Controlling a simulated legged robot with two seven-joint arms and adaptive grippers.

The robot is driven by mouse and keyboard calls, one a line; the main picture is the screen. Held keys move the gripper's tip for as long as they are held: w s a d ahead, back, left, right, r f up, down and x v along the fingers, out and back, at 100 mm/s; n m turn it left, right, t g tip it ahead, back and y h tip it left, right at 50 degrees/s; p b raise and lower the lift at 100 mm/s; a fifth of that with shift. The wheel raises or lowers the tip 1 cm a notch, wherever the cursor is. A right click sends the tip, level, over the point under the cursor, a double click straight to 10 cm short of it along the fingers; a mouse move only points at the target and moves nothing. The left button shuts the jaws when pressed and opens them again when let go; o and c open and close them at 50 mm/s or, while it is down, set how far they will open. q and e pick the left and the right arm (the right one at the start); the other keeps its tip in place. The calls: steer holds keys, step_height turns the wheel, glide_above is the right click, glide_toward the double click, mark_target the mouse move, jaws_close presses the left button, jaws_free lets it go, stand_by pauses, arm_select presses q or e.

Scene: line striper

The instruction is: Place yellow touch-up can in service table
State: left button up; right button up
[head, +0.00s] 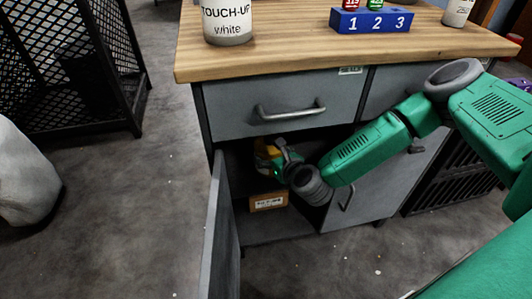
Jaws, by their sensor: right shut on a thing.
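The service table (275,60) has a wooden top over a grey cabinet with drawers. Its left lower door (217,235) stands open. My right arm comes in from the right, and my right gripper (274,158) is in the open lower compartment. It is shut on a yellow thing (263,150), which looks like the yellow touch-up can; its label is not readable and the gripper hides part of it. The yellow thing is above a small cardboard box (268,202). My left gripper is not in view.
A white touch-up can (228,22), a blue numbered holder (371,21) with red and green bottles, and another white container (458,10) stand on the tabletop. A black mesh bin (70,65) and a pale rounded object (22,180) are at left. The floor between is clear.

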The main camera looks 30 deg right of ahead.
steer(key=b+x, duration=0.1)
steer(key=x, duration=0.2)
steer(key=shift+w+d+b, duration=0.2)
steer(key=shift+w+b, duration=0.15)
steer(key=shift+w, duration=0.05)
steer(key=shift+a+f, duration=0.1)
steer(key=shift+f, duration=0.2)
steer(key=shift+a+r, duration=0.15)
steer(key=shift+a, duration=0.05)
steer(key=shift+c, duration=0.5)
steer(key=shift+s+d, duration=0.1)
steer(key=o, duration=1.4)
steer(key=shift+c, duration=0.2)
steer(key=shift+d, duration=0.15)
